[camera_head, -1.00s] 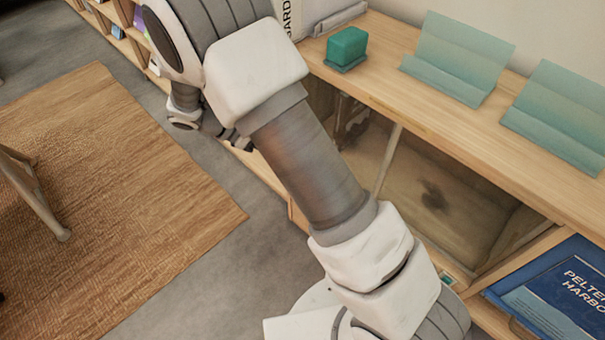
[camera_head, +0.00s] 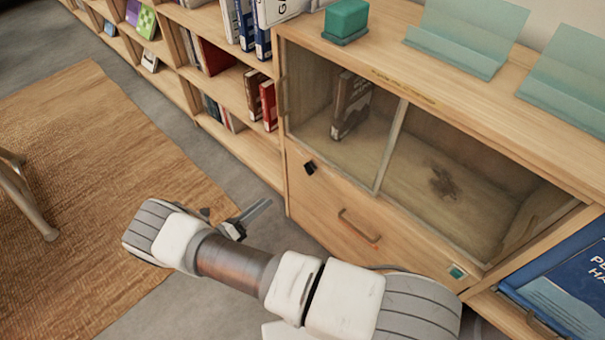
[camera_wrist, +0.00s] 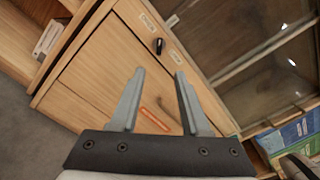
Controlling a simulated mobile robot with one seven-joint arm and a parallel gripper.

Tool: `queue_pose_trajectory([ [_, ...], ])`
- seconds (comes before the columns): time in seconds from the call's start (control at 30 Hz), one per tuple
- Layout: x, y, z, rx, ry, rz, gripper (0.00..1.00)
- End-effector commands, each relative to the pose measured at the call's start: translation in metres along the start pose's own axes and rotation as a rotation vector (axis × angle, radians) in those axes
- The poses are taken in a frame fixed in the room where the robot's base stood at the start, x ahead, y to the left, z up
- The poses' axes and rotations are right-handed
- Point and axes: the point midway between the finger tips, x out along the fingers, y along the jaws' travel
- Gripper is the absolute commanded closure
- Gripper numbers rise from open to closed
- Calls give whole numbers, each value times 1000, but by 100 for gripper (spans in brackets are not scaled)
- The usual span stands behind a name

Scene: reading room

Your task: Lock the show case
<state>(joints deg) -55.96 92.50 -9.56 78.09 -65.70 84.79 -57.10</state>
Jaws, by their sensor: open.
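The show case (camera_head: 384,150) is a glass-fronted compartment in the wooden shelf unit, its panes meeting at a pale upright. A dark book (camera_head: 350,105) stands inside. A small black knob (camera_head: 309,168) sits on the wood below the left pane. In the wrist view the knob (camera_wrist: 158,46) lies between two small white labels, too small to read. My gripper (camera_head: 258,212) is open and empty, left of the case front. In the wrist view its fingertips (camera_wrist: 160,74) point toward the knob, with a gap between.
Bookshelves (camera_head: 225,75) stand to the left. A teal block (camera_head: 346,20) and clear stands (camera_head: 468,35) are on top. A blue book (camera_head: 565,290) is at right.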

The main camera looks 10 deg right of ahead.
Motion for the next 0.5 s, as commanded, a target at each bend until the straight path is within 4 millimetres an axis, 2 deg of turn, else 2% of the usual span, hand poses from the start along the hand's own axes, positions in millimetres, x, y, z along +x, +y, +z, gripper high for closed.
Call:
queue_pose_trajectory([
  [0.17,15,1,-1,-7,-9,-1,54],
  [0.5,87,1,-2,-7,-5,-2,54],
])
